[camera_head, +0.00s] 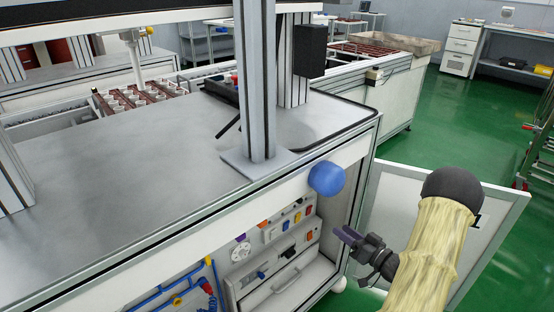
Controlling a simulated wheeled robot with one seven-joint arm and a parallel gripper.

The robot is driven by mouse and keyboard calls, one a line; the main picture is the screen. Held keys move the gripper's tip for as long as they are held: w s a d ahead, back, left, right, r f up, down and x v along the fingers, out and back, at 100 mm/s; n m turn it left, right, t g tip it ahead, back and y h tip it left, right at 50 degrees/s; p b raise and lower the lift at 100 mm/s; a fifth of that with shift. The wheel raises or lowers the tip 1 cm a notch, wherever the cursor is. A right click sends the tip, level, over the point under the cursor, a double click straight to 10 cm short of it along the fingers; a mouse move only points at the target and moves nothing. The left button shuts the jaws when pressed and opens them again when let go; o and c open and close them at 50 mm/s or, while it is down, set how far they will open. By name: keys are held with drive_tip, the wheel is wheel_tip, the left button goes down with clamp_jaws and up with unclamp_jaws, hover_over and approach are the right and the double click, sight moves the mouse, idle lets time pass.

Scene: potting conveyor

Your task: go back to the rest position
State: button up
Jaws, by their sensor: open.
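My gripper (345,236) is in the lower right of the head view, at the end of my arm with its yellowish cover. Its purple-tipped fingers point left, and it is open with nothing seen between the fingers. It is in front of the open cabinet under the metal-topped bench (120,165), below and right of a blue ball-like knob (326,178) on the bench's front edge. The gripper looks apart from the knob.
The open cabinet door (500,218) is behind and right of my arm. The cabinet holds a panel of coloured switches (288,222) and blue hoses (165,288). A grey post (255,80) stands on the bench. Green floor (430,130) is free at the right.

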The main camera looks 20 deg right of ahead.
drive_tip(key=shift+w, duration=0.1)
drive_tip(key=w+a+r+n+g+h+p, duration=0.1)
drive_tip(key=w+a+r+g+h+p, duration=0.1)
drive_tip(key=w+a+r+g+h, duration=0.45)
drive_tip(key=s+a+r+g+p, duration=0.15)
drive_tip(key=s+a+g, duration=0.25)
drive_tip(key=s+a, duration=0.5)
drive_tip(key=s+a+r+g+p, duration=0.1)
drive_tip(key=s+a+r+g, duration=0.2)
drive_tip(key=s+a, duration=0.6)
drive_tip(key=w+p+v, duration=0.2)
drive_tip(key=p+v, duration=1)
drive_tip(key=w+r+p+v, duration=0.1)
drive_tip(key=w+p+v, duration=0.2)
drive_tip(key=p+v, duration=0.9)
drive_tip(key=w+r+p+v, duration=0.1)
drive_tip(key=w+p+v, duration=0.1)
drive_tip(key=p+v, duration=1.1)
drive_tip(key=shift+w+d+p, duration=0.35)
drive_tip(key=shift+p, duration=0.1)
drive_tip(key=shift+r+g, duration=0.15)
drive_tip(key=shift+g, duration=0.1)
